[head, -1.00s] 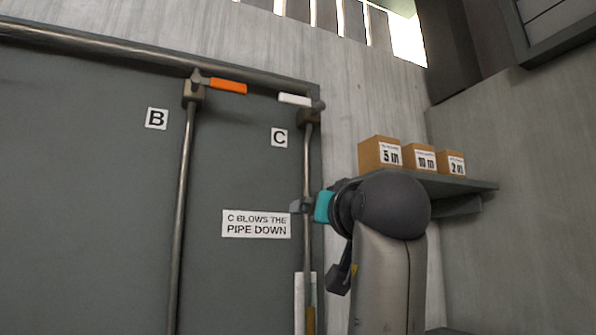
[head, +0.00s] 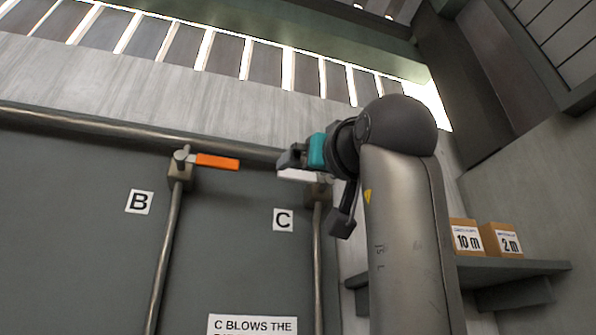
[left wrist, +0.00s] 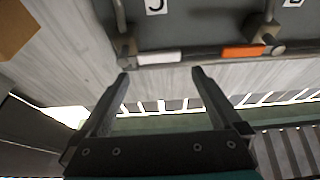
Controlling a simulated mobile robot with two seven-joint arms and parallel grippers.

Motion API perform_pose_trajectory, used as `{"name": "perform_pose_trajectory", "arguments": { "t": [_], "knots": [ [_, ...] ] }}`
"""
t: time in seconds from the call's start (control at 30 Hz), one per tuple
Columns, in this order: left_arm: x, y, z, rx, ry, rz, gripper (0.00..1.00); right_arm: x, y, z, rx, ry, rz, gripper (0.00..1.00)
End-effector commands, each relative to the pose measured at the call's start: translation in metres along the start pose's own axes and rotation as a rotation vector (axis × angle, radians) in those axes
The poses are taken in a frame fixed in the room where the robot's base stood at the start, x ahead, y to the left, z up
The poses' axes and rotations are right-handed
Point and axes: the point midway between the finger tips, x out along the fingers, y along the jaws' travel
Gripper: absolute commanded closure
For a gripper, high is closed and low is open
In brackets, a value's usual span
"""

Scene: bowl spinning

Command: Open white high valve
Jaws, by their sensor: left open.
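The white valve handle (head: 297,176) sits at the top of pipe C, lying horizontal and pointing left. It also shows in the left wrist view (left wrist: 158,57), upside down. My left gripper (head: 284,160) is at the handle's height in the head view and partly overlaps it. In the left wrist view the left gripper (left wrist: 160,73) is open and empty, with the handle just beyond its fingertips and between them in the picture. I cannot tell any contact. The valve body is partly hidden by my arm in the head view. My right gripper is not in view.
An orange valve handle (head: 216,162) is on pipe B to the left. A horizontal pipe (head: 90,127) runs along the panel's top edge. A shelf (head: 520,268) with cardboard boxes (head: 502,239) is at right. The wall above the valves is clear.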

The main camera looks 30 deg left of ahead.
Motion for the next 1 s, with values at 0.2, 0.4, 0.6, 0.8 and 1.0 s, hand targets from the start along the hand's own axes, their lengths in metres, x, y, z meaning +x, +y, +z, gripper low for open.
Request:
{"name": "perform_pose_trajectory", "arguments": {
  "t": [0.2, 0.4, 0.6, 0.8, 1.0],
  "knots": [
    [0.05, -0.001, -0.003, 0.002, -0.001, -0.002, 0.0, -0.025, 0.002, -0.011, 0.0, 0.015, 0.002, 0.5],
    [0.079, 0.0, -0.002, 0.002, -0.001, 0.0, 0.0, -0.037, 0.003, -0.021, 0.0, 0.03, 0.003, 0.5],
    [0.09, 0.001, 0.0, 0.001, 0.0, 0.001, 0.0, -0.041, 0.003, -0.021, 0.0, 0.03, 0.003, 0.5],
    [0.091, 0.001, 0.001, 0.0, 0.0, 0.001, 0.0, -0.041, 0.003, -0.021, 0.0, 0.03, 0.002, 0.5],
    [0.09, 0.001, 0.0, 0.0, 0.0, 0.001, 0.15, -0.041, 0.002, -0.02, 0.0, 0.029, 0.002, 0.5]
  ]
}}
